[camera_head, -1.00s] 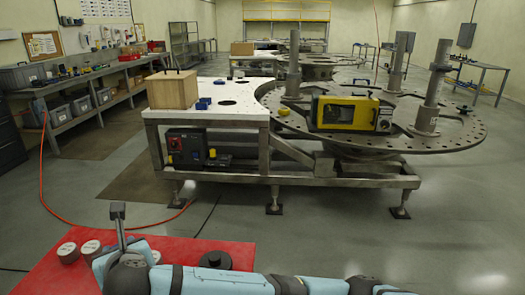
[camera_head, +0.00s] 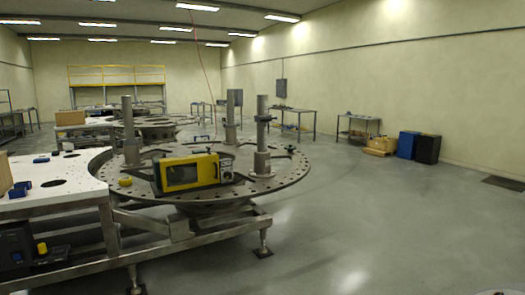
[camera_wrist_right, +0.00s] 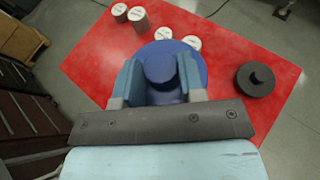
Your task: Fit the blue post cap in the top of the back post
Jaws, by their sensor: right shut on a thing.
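In the right wrist view, my right gripper (camera_wrist_right: 159,80) is shut on the blue post cap (camera_wrist_right: 192,55). The cap is a round blue disc with a raised round knob, and the fingers close on the knob from both sides. The cap is in front of a red tabletop; the gap between them is hard to judge. In the head view, the back post (camera_head: 230,118) stands upright on the far side of the round metal turret plate (camera_head: 275,183). The opening in its top cannot be made out. My left gripper is in neither current view.
A left post (camera_head: 130,135) and right post (camera_head: 262,135) stand on the plate. A yellow-black box (camera_head: 190,173) stands at its near edge. A white bench (camera_head: 80,183) adjoins it. Floor right of it is clear. The red table (camera_wrist_right: 225,75) holds a dark disc (camera_wrist_right: 256,79) and pale-topped cylinders.

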